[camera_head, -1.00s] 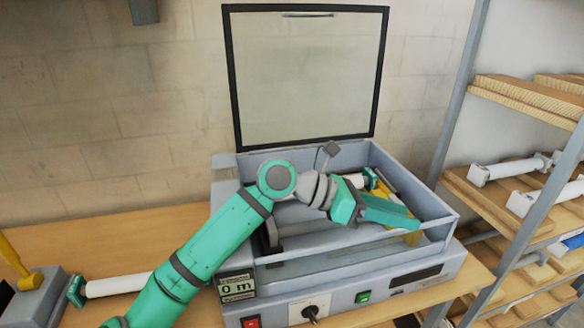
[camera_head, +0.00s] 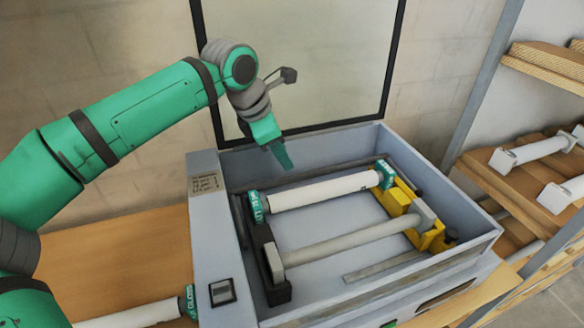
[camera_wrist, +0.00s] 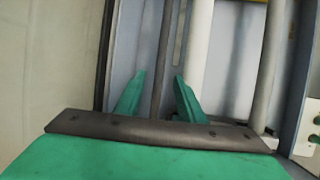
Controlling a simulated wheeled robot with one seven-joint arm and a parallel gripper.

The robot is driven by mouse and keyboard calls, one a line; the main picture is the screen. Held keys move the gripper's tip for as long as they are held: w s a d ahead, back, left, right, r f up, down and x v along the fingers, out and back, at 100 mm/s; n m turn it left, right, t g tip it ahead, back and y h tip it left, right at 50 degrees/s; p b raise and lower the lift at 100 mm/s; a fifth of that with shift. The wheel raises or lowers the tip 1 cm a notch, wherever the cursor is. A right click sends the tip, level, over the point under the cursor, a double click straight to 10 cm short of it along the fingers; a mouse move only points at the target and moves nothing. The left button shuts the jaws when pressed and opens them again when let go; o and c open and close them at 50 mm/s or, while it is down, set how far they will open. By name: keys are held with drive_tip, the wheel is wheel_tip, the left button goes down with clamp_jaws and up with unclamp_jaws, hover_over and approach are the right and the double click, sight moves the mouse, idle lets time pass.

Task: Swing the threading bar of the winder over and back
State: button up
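The laminator (camera_head: 215,255) stands with its lid (camera_head: 300,60) up and its bay open. A thin dark rod (camera_head: 345,164) runs along the back of the bay; I cannot tell for sure whether it is the threading bar. In front of it lie a white roll (camera_head: 325,190) with green ends and a grey roller (camera_head: 345,242). My gripper (camera_head: 283,160) hangs at the back of the bay, above its left half. In the wrist view its green fingers (camera_wrist: 160,85) are apart, with the rod (camera_wrist: 164,60) showing between them and the white roll (camera_wrist: 200,45) beside the right finger.
A yellow holder (camera_head: 402,200) sits at the bay's right end, a black bracket (camera_head: 262,245) at its left. The raised lid stands close behind my arm. Another white roll (camera_head: 140,314) lies on the bench at left. A shelf rack (camera_head: 510,165) with spare rolls stands at right.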

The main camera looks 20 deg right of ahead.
sight(296, 176)
drive_tip(key=x, duration=0.9)
drive_tip(key=shift+d+f, duration=0.2)
drive_tip(key=shift+f, duration=0.05)
drive_tip(key=shift+c, duration=0.6)
clamp_jaws()
